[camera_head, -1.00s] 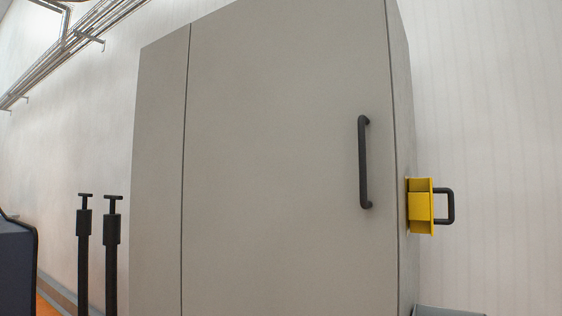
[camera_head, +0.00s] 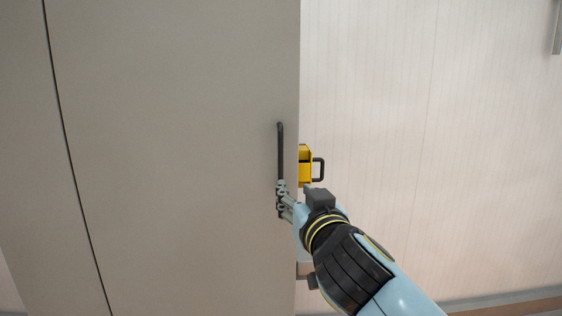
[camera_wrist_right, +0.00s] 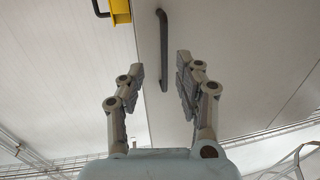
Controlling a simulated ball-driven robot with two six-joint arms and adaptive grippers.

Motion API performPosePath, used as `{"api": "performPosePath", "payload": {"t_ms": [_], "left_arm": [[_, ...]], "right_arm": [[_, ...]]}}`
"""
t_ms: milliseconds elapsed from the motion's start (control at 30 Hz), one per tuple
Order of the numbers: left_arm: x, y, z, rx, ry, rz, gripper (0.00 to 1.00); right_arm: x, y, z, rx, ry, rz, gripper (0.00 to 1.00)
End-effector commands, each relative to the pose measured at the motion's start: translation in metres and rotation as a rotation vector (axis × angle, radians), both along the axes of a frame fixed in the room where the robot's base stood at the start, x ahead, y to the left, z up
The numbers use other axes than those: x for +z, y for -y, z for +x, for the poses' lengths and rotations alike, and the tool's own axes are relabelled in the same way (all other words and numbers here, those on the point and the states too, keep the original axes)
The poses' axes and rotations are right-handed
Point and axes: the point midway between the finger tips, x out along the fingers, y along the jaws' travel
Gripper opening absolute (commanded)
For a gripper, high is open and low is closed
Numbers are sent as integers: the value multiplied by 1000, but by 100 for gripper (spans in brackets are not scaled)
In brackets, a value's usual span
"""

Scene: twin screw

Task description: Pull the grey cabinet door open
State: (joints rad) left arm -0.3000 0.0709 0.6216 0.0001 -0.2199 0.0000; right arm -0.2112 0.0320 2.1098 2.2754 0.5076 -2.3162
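The grey cabinet door (camera_head: 180,150) fills the left half of the head view. I see no clear gap at its right edge. Its dark upright bar handle (camera_head: 280,150) is near that edge. My right gripper (camera_head: 282,199) is at the handle's lower end, which its fingers partly hide. In the right wrist view, my right gripper (camera_wrist_right: 160,68) is open, with one finger on each side of the handle (camera_wrist_right: 163,45). The handle's end lies between the fingers, and I see no finger closed on it. My left gripper is out of view.
A yellow block with a dark loop handle (camera_head: 306,165) sticks out beyond the cabinet's right edge. It also shows at the top left of the wrist view (camera_wrist_right: 121,15). A pale wall (camera_head: 430,130) stands to the right.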

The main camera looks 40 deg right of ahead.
Motion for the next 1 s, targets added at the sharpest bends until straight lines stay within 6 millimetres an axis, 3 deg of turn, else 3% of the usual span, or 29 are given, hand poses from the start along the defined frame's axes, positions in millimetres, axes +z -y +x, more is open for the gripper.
{"api": "performPosePath", "payload": {"t_ms": [33,167,700,1000], "left_arm": [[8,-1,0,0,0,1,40],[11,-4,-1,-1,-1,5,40],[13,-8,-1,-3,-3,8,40],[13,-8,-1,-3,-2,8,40]], "right_arm": [[20,-2,-2,6,7,8,34],[34,-3,1,18,9,9,34],[34,28,87,19,9,9,34],[33,33,98,19,9,9,34]]}}
